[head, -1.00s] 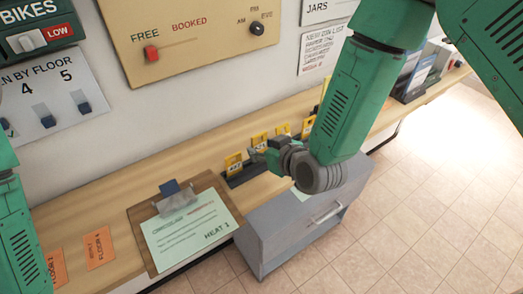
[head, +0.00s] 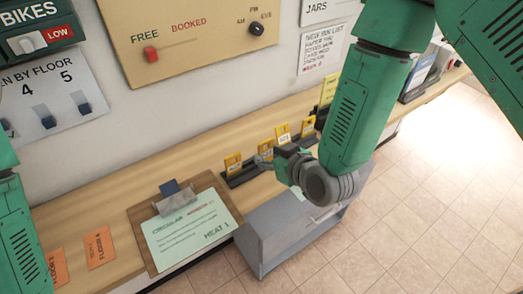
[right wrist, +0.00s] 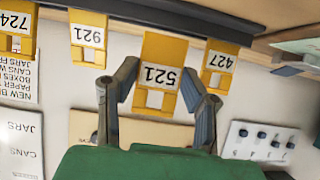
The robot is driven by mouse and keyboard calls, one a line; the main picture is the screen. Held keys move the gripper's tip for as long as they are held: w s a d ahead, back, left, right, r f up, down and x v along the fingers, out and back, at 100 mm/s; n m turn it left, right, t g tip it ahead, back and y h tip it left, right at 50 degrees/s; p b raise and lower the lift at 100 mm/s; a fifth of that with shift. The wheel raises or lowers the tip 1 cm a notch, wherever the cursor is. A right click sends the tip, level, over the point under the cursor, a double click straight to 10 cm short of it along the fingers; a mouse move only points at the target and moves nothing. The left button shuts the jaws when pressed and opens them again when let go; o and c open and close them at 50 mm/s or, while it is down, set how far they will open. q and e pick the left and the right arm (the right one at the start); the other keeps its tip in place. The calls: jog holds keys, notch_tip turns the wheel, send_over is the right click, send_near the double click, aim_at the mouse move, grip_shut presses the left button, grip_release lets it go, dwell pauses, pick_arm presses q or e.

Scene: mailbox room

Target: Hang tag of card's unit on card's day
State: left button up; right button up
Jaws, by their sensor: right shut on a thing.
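Several yellow tags stand in a dark rack (head: 240,180) on the counter; their numbers read upside down in the right wrist view: 427 (right wrist: 217,64), 521 (right wrist: 160,76), 921 (right wrist: 90,38) and 724 (right wrist: 14,22). My right gripper (head: 263,160) is shut on the 521 tag, with its fingers (right wrist: 163,95) on either side of it. The tag looks nearer the camera than its neighbours. Only my left arm shows at the left edge; its gripper is out of frame. I cannot identify the card or the day hooks.
A clipboard (head: 143,222) with a green sheet (head: 190,232) lies left of the rack. Orange cards (head: 99,247) lie farther left. A wall board (head: 190,75) carries a red slider and a black knob.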

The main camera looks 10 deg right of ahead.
jog(key=shift+s, duration=0.1)
jog(key=s+d, duration=0.2)
jog(key=s, duration=0.4)
jog(key=shift+s+d, duration=0.25)
dwell(1.5)
jog(key=w+d+r+m+h+p, duration=0.1)
jog(key=w+d+r+m+h, duration=0.15)
jog(key=w+r, duration=1.35)
jog(key=a+r+y, duration=0.1)
jog(key=a+r, duration=0.3)
jog(key=r, duration=0.5)
jog(key=w+a+r+y+p, duration=0.1)
jog(key=a+r, duration=0.2)
jog(key=r, duration=0.6)
jog(key=a+r+y, duration=0.2)
jog(key=a+r, duration=0.2)
jog(key=r, duration=0.5)
jog(key=w+a+f+p, duration=0.1)
jog(key=w+a+p, duration=0.1)
jog(key=w, duration=0.6)
jog(key=shift+w+a+f+n+p, duration=0.25)
jog(key=shift+a+f+n+p, duration=0.1)
jog(key=shift+f+n, duration=0.1)
